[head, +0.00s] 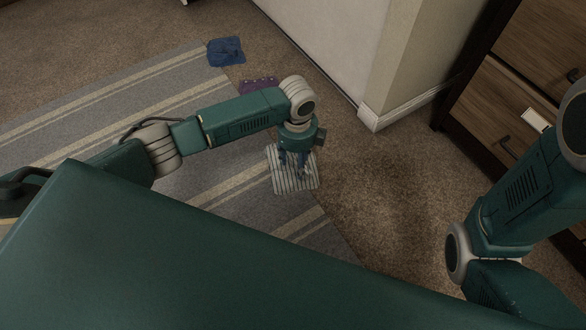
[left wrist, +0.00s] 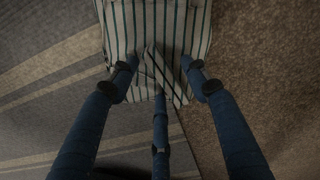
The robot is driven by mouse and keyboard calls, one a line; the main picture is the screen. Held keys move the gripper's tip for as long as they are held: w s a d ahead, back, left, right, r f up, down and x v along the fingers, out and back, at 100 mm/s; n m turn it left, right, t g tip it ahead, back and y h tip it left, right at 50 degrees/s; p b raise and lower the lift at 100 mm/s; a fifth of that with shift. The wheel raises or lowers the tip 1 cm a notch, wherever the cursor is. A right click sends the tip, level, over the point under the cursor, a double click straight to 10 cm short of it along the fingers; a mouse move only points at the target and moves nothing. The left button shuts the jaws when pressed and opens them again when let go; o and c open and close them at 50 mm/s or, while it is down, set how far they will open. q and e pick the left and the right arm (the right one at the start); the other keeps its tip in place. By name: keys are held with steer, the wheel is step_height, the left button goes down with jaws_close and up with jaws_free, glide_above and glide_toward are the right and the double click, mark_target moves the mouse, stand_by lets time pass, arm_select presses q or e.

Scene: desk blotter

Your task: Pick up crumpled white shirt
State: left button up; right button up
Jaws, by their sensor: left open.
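A pale, whitish cloth with dark stripes (head: 298,184) lies on the floor across the edge of the striped rug. It is the only whitish garment in view and looks mostly flat, with a small fold at its near edge. It also shows in the left wrist view (left wrist: 160,25). My left gripper (head: 297,164) points down over the cloth, fingers apart and empty. In the left wrist view, its three blue fingers (left wrist: 160,88) reach to the cloth's near part; I cannot tell whether they touch it. My right arm shows at the right, but its gripper is out of view.
A blue cloth (head: 226,51) and a purple cloth (head: 258,86) lie farther back by the striped rug (head: 150,85). A wall corner with a white baseboard (head: 385,110) and a wooden drawer unit (head: 510,95) stand behind right. Brown carpet (head: 385,190) is clear right of the cloth.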

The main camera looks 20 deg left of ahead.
arm_select(q)
steer(key=shift+c, duration=0.5)
jaws_close()
